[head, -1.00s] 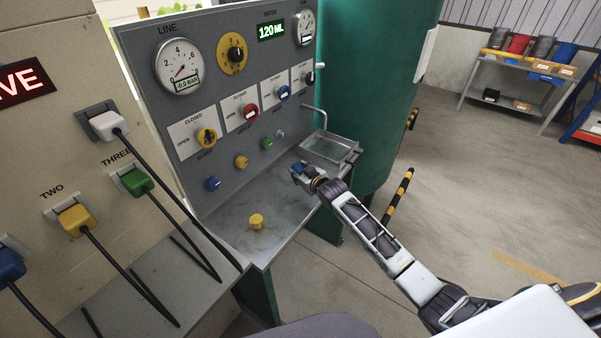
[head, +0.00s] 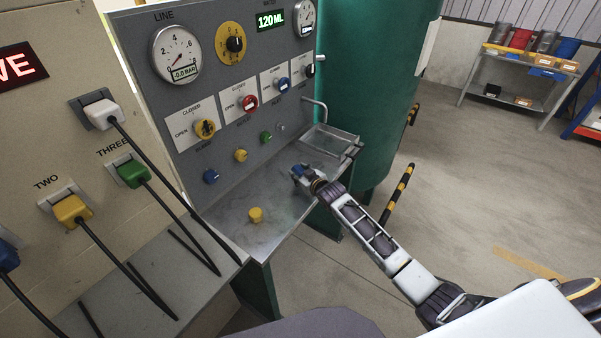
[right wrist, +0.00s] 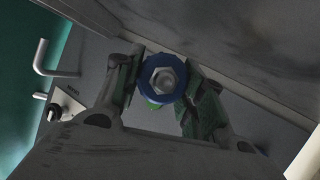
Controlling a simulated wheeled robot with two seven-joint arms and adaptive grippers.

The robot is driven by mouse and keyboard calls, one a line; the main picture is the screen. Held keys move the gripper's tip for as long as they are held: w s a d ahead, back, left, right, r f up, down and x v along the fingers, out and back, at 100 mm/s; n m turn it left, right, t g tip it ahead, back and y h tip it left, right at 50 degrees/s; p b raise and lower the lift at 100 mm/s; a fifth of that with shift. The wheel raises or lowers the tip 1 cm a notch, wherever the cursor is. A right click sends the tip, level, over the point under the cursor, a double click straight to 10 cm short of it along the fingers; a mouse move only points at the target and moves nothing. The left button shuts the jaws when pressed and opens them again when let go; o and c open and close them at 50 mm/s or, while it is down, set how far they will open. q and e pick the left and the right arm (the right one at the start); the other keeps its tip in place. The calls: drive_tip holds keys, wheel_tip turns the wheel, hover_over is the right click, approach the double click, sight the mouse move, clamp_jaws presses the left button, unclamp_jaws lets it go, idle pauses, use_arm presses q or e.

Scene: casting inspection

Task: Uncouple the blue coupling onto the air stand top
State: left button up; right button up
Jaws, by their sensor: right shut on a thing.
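The blue coupling (right wrist: 149,70) is a blue ring around a metal hex nut, between my right fingers in the right wrist view. My right gripper (right wrist: 160,88) is shut on it. In the head view my right gripper (head: 302,172) is over the right part of the grey stand top (head: 236,196), in front of the metal tray, apart from the panel. A little blue shows at its fingers there; height above the top is hard to tell. A blue fitting (head: 210,176) is on the panel at lower left. My left gripper is not in view.
A yellow coupling (head: 255,215) stands on the stand top. The panel carries yellow (head: 240,155) and green (head: 266,137) fittings, valve knobs and gauges. A metal tray (head: 345,152) is at the back right. The top between yellow coupling and gripper is clear.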

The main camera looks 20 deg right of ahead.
drive_tip(key=shift+f+b, duration=0.7)
drive_tip(key=shift+f, duration=0.85)
drive_tip(key=shift+f, duration=0.2)
drive_tip(key=o, duration=1.2)
drive_tip(key=shift+v, duration=6)
